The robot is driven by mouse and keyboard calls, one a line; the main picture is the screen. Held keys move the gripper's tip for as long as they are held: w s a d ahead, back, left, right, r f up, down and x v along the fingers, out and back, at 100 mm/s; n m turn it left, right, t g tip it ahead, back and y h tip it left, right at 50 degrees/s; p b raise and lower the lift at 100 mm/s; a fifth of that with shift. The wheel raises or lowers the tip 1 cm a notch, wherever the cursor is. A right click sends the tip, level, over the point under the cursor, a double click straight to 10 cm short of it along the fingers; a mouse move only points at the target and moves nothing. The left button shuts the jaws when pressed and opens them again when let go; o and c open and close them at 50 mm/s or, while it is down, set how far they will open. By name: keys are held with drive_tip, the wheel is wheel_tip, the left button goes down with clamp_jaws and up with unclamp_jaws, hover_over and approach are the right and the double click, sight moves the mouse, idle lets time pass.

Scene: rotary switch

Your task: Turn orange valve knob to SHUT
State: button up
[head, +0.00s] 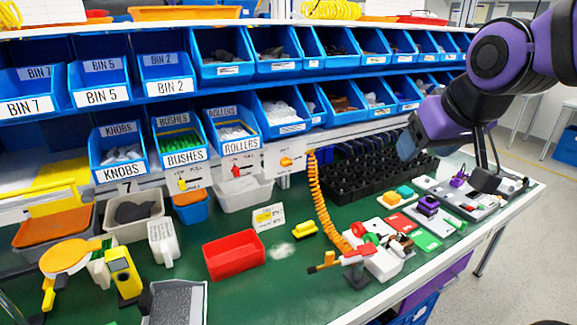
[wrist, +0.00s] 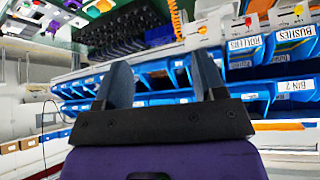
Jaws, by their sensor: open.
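The orange valve knob (head: 286,161) sits on a white panel (head: 272,160) on the front rail below the lower bins, at the right end of a row of three. A red knob (head: 236,170) and a yellow knob (head: 182,184) are on panels to its left. In the wrist view, which is upside down, the orange knob (wrist: 202,29) is small at the top right. Its label and pointer are too small to read. My gripper (head: 407,146) is up at the right, well apart from the knob. In the wrist view my gripper (wrist: 161,62) is open and empty.
An orange coiled hose (head: 316,195) hangs just right of the orange knob. A white bin (head: 246,194) stands below the panels. A black rack (head: 345,181) lies between hose and gripper. A red tray (head: 234,254) and several small parts are on the green bench.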

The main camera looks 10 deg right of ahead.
sight(288, 165)
drive_tip(key=w+a+f+n+t+y, duration=0.1)
drive_tip(key=w+a+f+t, duration=0.15)
drive_tip(key=w, duration=0.55)
drive_tip(key=w+a+f+t, duration=0.1)
drive_tip(key=w+f, duration=0.3)
drive_tip(key=w, duration=0.4)
drive_tip(key=w+a+f+n+t+y, duration=0.1)
drive_tip(key=w+f+t, duration=0.15)
drive_tip(key=w, duration=0.65)
drive_tip(key=w+a+f+n+t+y, duration=0.1)
drive_tip(key=w+a+f+t+y, duration=0.2)
drive_tip(key=f, duration=0.5)
drive_tip(key=w+a+f+t+y, duration=0.1)
drive_tip(key=w+a+f, duration=0.3)
drive_tip(key=f, duration=0.4)
drive_tip(key=x, duration=1)
drive_tip(key=shift+w+d+r, duration=0.2)
drive_tip(key=shift+w, duration=0.2)
drive_tip(key=shift+c, duration=0.2)
drive_tip(key=c, duration=0.9)
